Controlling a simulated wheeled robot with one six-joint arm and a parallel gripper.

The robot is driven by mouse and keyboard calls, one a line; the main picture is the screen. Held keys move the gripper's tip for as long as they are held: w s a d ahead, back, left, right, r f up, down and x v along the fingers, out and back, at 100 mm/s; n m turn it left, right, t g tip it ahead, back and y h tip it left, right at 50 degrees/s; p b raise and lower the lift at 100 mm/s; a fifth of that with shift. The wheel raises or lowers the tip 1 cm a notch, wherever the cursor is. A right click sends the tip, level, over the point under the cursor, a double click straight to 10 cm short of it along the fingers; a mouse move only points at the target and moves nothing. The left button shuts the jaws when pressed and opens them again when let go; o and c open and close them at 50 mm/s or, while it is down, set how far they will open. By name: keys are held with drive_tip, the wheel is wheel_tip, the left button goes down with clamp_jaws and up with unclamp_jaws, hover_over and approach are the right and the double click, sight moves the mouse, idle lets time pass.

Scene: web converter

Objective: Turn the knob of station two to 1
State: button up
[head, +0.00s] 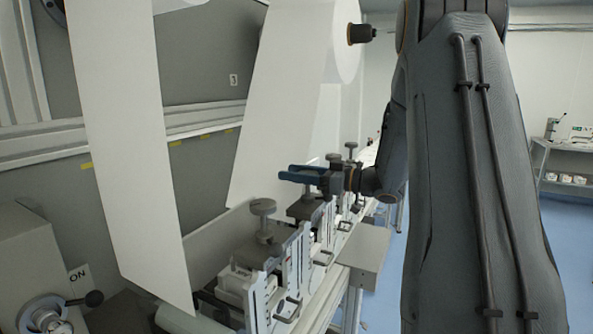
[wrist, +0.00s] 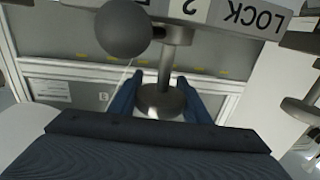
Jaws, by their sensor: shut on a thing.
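In the wrist view, the round grey knob (wrist: 160,101) of station two sits on a vertical post between the two blue fingers of my gripper (wrist: 160,88). The fingers are shut on the knob. The block at the top of the post carries an upside-down "2" and "LOCK" label (wrist: 252,16). In the head view, my gripper (head: 298,174) is over the dark block (head: 304,208) of the second station, and hides most of its knob. The pointer and the number it is set to cannot be read.
A nearer station knob (head: 263,208) stands in front, and farther knobs (head: 351,147) stand behind in the row. A dark ball (wrist: 123,28) is close by the post. White web sheets (head: 135,130) hang left of the gripper. A grey box (head: 362,250) juts out at the right.

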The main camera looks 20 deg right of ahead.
drive_tip(key=shift+a+r+n+g+y, duration=0.1)
drive_tip(key=shift+n+g+y, duration=0.3)
drive_tip(key=shift+y, duration=0.1)
drive_tip(key=o, duration=1)
drive_tip(key=shift+s, duration=0.15)
drive_tip(key=b+v, duration=0.3)
drive_tip(key=v, duration=0.4)
drive_tip(key=shift+s+d, duration=0.2)
drive_tip(key=shift+d, duration=0.05)
